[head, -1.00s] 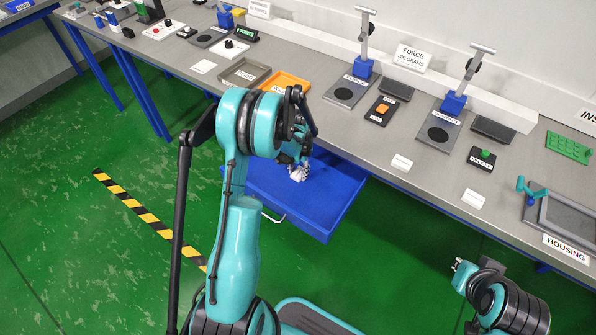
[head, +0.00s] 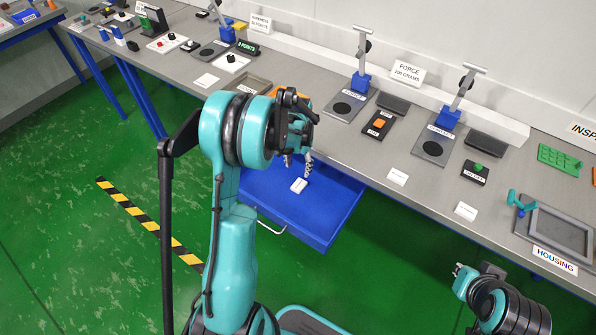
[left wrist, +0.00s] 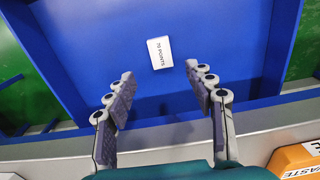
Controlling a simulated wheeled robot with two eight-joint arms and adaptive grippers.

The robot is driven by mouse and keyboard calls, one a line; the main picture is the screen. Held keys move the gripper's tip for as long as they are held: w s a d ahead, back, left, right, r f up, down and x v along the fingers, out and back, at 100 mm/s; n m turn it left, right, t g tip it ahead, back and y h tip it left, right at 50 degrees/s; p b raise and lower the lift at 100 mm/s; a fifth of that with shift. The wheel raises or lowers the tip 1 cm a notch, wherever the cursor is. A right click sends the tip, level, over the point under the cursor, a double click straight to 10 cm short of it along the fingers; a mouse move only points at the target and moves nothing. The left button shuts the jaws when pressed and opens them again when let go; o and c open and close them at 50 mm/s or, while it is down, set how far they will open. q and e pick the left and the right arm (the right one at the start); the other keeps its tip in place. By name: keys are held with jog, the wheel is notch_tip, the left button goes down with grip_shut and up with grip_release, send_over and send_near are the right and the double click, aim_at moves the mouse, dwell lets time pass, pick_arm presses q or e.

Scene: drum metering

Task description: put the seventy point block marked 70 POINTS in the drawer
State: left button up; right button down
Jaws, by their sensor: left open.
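The white block marked 70 POINTS (head: 299,186) lies flat on the floor of the open blue drawer (head: 322,225). In the left wrist view the block (left wrist: 159,52) reads "70 POINTS" and lies beyond the fingertips, apart from them, on the bare drawer floor (left wrist: 110,40). My left gripper (head: 298,162) is above the drawer near the table edge; its two fingers (left wrist: 166,88) are spread wide with nothing between them. My right gripper (head: 462,270) is low at the right, away from the drawer; its finger gap is too small to judge.
The grey workbench (head: 345,150) runs above the drawer, with an orange tray partly hidden behind my left arm. An orange WASTE tray (left wrist: 296,160) shows at the wrist view's lower right. Weighing stands, small labels and a housing frame (head: 560,228) stand along the bench.

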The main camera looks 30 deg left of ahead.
pick_arm(q)
jog(key=s+d+r+t, duration=0.1)
jog(key=s+d+r, duration=0.25)
jog(key=r, duration=0.35)
jog(key=s+d+r+t, duration=0.2)
jog(key=d+r, duration=0.2)
jog(key=r, duration=0.3)
jog(key=s+d+r+t, duration=0.2)
jog(key=s+d, duration=0.2)
jog(key=s, duration=0.3)
jog(key=s+d+r+n+t, duration=0.1)
jog(key=s+d+r+t, duration=0.1)
jog(key=s+d, duration=0.2)
jog(key=s, duration=0.3)
jog(key=shift+r, duration=0.2)
